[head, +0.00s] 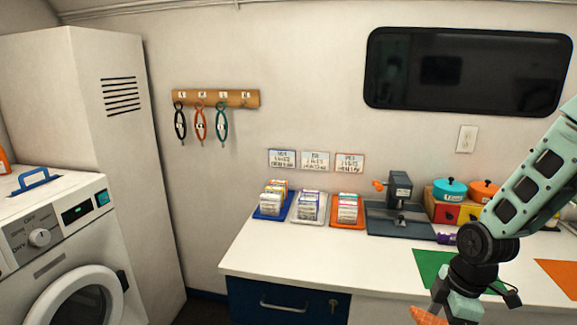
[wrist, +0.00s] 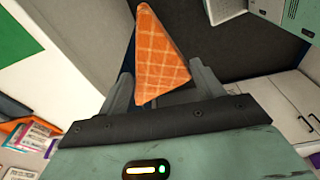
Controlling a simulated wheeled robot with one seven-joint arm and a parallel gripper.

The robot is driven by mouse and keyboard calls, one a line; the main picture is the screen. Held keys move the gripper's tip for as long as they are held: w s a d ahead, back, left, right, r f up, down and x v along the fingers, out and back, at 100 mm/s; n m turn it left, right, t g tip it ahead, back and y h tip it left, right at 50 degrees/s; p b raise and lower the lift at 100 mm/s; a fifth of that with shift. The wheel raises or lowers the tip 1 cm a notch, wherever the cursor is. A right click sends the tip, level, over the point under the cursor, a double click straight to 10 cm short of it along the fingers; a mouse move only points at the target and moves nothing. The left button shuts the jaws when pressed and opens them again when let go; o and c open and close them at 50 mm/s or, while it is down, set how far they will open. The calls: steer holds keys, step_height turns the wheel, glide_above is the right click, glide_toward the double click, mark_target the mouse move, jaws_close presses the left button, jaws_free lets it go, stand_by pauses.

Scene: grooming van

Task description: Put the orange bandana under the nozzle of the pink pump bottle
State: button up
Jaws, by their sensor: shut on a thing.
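The orange bandana (wrist: 160,62), with a pale check pattern and folded to a point, is between the fingers of my gripper (wrist: 162,88). My gripper is shut on it, and the tip sticks out beyond the fingers. In the head view the bandana (head: 428,315) shows at the bottom edge, below my gripper (head: 440,296), partly cut off. It appears in front of the counter (head: 385,288); its height against the worktop is hard to tell. The pink pump bottle is not seen in either view.
A green mat (head: 432,266) and an orange mat (head: 559,272) lie on the counter. Card stands (head: 310,206), a dark device (head: 398,192) and colored pots (head: 450,188) line the back. A washing machine (head: 68,245) stands left.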

steer(key=shift+a+f+m, duration=0.3)
steer(key=shift+f+m, duration=0.4)
steer(key=shift+m, duration=0.1)
step_height(320, 180, down, 9)
steer(key=w+d+m+t+h+b, duration=0.1)
steer(key=d+m, duration=0.1)
steer(key=m, duration=1.1)
steer(key=shift+m+h, duration=0.3)
steer(key=shift+h, duration=0.1)
steer(key=shift+f, duration=0.1)
